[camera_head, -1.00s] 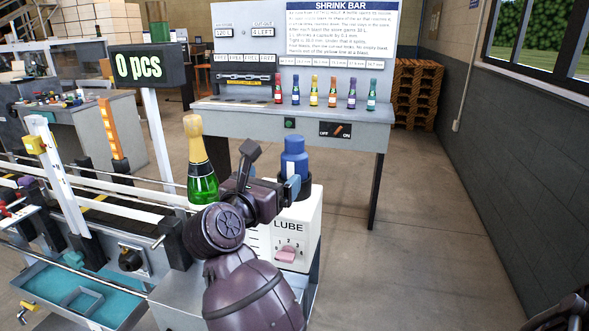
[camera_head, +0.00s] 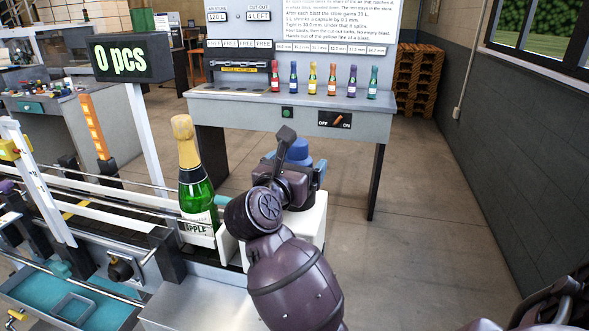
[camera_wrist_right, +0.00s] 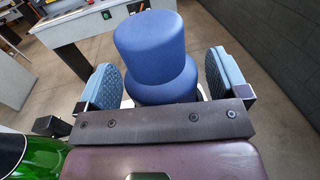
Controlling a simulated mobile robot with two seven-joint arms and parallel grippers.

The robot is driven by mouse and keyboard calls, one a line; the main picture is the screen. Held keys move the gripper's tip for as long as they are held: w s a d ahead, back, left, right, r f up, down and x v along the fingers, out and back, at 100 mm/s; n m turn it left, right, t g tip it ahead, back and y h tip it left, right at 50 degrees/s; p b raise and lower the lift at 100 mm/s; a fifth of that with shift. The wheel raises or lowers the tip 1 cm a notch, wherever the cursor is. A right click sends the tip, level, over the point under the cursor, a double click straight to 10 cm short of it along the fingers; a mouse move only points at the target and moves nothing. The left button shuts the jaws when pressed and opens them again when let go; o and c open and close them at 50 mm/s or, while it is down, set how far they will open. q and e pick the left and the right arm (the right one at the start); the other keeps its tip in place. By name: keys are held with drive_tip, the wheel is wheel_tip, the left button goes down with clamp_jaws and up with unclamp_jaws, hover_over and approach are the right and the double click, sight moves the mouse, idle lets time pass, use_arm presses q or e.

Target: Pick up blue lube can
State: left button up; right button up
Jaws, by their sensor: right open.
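The blue lube can (camera_head: 299,151) stands on the white lube box (camera_head: 312,226), partly hidden behind my right gripper in the head view. In the right wrist view the blue can (camera_wrist_right: 152,42) has a narrower top and a wider shoulder. My right gripper (camera_head: 296,178) is open, with its light-blue pads on either side of the can. My left gripper is not in view.
A green bottle (camera_head: 193,190) with a gold top stands on the conveyor just left of my right arm. A grey bench (camera_head: 230,103) with several small coloured bottles stands behind. The floor (camera_head: 430,220) to the right is clear.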

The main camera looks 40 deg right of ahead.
drive_tip(key=shift+s, duration=0.1)
drive_tip(key=shift+r, duration=0.1)
drive_tip(key=c, duration=1.1)
